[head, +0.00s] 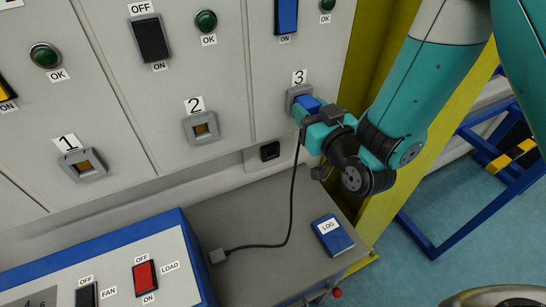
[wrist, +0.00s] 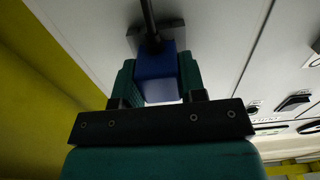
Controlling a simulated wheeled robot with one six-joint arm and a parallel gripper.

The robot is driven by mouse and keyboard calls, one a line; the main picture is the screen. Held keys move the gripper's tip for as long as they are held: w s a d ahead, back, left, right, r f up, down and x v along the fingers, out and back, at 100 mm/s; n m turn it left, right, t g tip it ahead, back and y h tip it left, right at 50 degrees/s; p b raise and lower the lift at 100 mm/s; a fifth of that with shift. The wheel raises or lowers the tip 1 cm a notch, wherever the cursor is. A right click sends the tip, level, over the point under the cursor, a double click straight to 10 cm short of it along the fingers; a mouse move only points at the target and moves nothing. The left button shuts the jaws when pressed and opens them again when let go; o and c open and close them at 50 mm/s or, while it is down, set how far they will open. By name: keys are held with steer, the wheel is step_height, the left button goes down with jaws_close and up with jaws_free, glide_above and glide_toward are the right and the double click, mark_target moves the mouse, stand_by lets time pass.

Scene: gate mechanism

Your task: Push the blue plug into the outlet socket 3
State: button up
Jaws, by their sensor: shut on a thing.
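The blue plug (head: 308,103) is at the grey frame of outlet socket 3 (head: 296,90), under the label "3" on the right panel. My gripper (head: 318,118) is shut on the plug. In the wrist view the blue plug (wrist: 156,76) sits between the two teal fingers (wrist: 157,85), with its black cable rising in front of the grey socket plate (wrist: 176,34). The plug's front is against or inside the socket; how deep it sits is hidden.
Socket 2 (head: 202,127) and socket 1 (head: 82,165) are empty, to the left. A blue log book (head: 332,234) lies on the bench below. A yellow post (head: 385,190) stands close to the right of my gripper. A black outlet (head: 270,151) is below the panel.

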steer(key=shift+w+a, duration=0.1)
steer(key=shift+w, duration=0.1)
stand_by(0.6)
steer(key=o, duration=1)
steer(key=shift+o, duration=0.2)
